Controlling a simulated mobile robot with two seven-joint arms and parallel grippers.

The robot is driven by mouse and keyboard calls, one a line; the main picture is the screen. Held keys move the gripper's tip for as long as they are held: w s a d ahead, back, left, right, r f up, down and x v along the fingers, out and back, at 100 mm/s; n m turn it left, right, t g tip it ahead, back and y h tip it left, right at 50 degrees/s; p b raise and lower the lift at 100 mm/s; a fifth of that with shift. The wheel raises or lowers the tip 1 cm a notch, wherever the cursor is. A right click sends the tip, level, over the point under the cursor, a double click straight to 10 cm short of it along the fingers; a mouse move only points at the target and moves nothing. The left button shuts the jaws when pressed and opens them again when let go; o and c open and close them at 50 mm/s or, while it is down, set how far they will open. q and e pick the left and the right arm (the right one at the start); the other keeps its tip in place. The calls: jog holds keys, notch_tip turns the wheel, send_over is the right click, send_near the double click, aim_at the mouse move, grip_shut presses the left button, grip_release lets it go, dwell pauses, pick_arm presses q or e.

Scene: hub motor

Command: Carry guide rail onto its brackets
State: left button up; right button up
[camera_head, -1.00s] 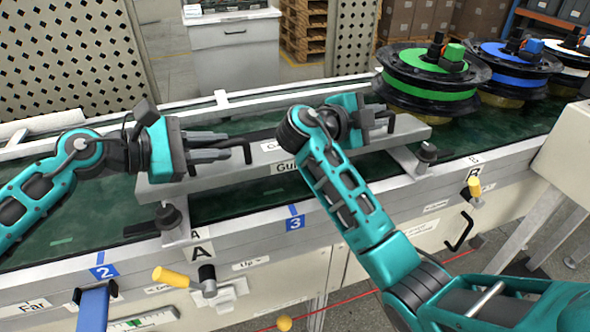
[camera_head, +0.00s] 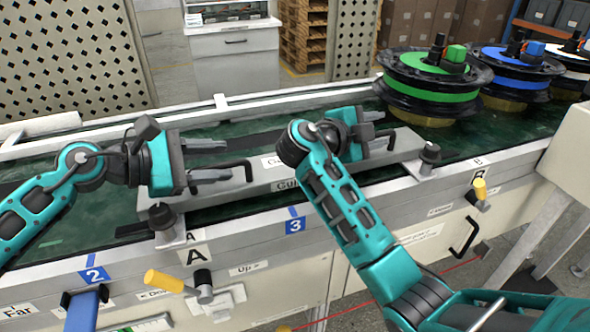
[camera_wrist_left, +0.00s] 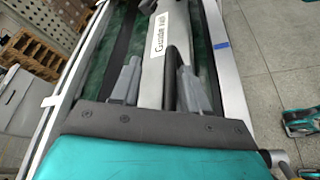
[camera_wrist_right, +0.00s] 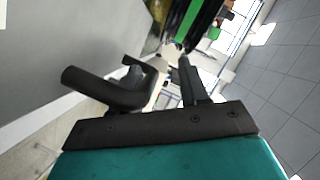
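The guide rail (camera_head: 262,193) is a long grey bar with a white label and a black handle near each end. It lies along the front of the green conveyor, its ends beside the black-knobbed brackets at A (camera_head: 165,222) and B (camera_head: 428,163). It looks seated low there, but the contact underneath is hidden. My left gripper (camera_head: 212,161) is open at the left handle (camera_wrist_left: 169,78); the handle shows between its spread fingers. My right gripper (camera_head: 378,125) is open at the right handle (camera_wrist_right: 105,90), which partly hides one finger in the right wrist view.
Spools with green (camera_head: 430,72), blue (camera_head: 515,65) and white bands stand on the conveyor at the right. Yellow-handled levers (camera_head: 165,281) (camera_head: 479,189) stick out of the front panel below each bracket. A perforated guard (camera_head: 70,55) stands behind the conveyor.

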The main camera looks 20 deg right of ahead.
pick_arm(q)
jog(key=v, duration=1.1)
jog(key=shift+f, duration=0.1)
pick_arm(e)
jog(key=shift+a, duration=0.1)
pick_arm(q)
jog(key=shift+s+a, duration=0.15)
jog(key=shift+a, duration=0.3)
pick_arm(e)
jog(key=v, duration=1.2)
jog(key=shift+s, duration=0.15)
